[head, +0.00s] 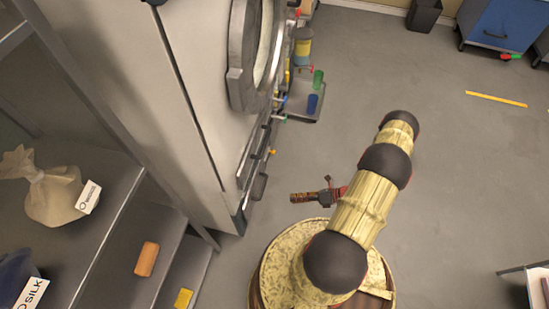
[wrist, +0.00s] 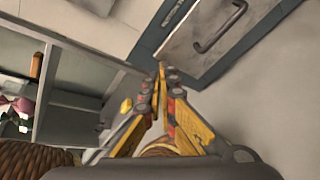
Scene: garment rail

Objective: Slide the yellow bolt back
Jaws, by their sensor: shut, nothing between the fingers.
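A small rod with a yellow-orange tip (head: 271,152) sticks out from the front of the large pale machine in the head view. It looks like the yellow bolt, but it is too small to tell how far it is slid. My gripper (head: 294,197) is below and a little right of it in the picture, apart from it and pointing left toward the machine. In the wrist view my gripper's fingers (wrist: 160,78) meet at their tips, shut and empty. I cannot make out the bolt in the wrist view.
The pale machine (head: 150,90) has a round door (head: 246,55). A dark-framed panel with a handle (wrist: 222,28) shows in the wrist view. The floor at right is mostly clear.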

